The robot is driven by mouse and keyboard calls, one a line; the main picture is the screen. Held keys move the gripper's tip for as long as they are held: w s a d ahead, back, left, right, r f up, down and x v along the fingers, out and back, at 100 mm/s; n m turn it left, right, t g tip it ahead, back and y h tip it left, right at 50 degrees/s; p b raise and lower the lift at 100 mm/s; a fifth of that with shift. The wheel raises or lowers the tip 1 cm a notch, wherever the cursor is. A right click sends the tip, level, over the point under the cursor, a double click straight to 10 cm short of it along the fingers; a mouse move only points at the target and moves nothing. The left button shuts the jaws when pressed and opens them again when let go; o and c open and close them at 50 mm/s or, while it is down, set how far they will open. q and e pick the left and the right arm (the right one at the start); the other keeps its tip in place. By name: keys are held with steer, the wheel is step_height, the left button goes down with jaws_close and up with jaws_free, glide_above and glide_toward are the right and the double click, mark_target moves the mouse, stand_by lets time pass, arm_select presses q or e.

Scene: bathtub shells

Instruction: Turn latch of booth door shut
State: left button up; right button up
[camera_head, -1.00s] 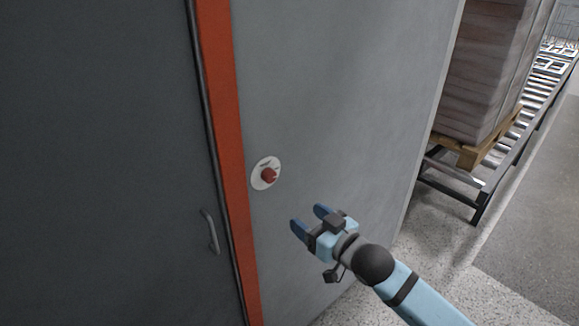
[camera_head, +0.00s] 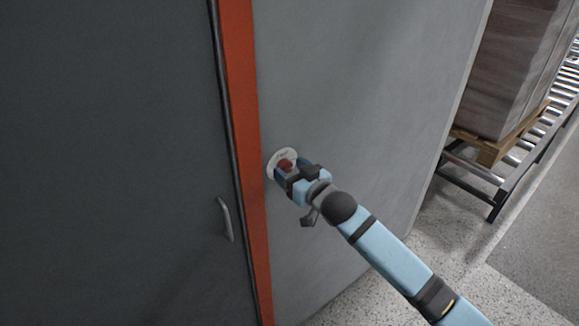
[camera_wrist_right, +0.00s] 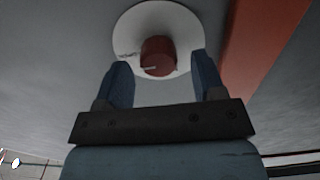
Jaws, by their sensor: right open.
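The latch is a red knob (camera_head: 286,164) on a round white plate (camera_head: 274,161), set in the grey wall just right of the orange door frame. My right gripper (camera_head: 283,172) is at the knob, its fingers partly hiding the plate. In the right wrist view the red knob (camera_wrist_right: 158,56) sits ahead of and between the two blue fingers (camera_wrist_right: 160,82), which are spread apart with a gap on each side. A mark shows on the white plate (camera_wrist_right: 130,30). The dark door (camera_head: 110,150) looks flush with its frame. My left gripper is not in view.
A curved door handle (camera_head: 226,219) sticks out left of the orange frame (camera_head: 243,120). A wrapped pallet load (camera_head: 515,65) and a roller conveyor (camera_head: 500,180) stand at the right. Speckled floor (camera_head: 440,265) is clear below.

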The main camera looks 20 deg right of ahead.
steer(key=shift+w+a, duration=0.15)
steer(key=shift+w, duration=0.35)
steer(key=c, duration=0.9)
